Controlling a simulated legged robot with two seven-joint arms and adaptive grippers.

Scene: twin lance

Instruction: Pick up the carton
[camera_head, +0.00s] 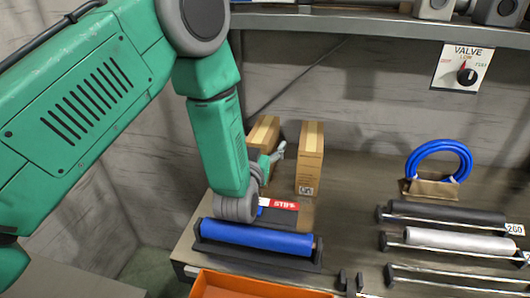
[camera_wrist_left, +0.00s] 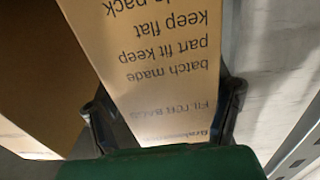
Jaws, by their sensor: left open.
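Two tan cartons stand upright at the back of the bench in the head view, a left one (camera_head: 264,131) and a right one (camera_head: 311,150). My left gripper (camera_head: 275,156) is open in front of the left carton, whose lower part my arm and gripper hide. In the left wrist view a carton face with printed text (camera_wrist_left: 160,60) lies between the open fingers of my left gripper (camera_wrist_left: 165,103); it appears to be the left carton. I cannot tell whether the fingers touch it. My right gripper is not in view.
The other carton (camera_wrist_left: 35,75) is close on the left in the wrist view. In the head view a blue roll (camera_head: 256,238) lies in front of my wrist, above an orange bin (camera_head: 240,287). A blue ring (camera_head: 440,152) and dark and white rolls (camera_head: 460,242) are at right.

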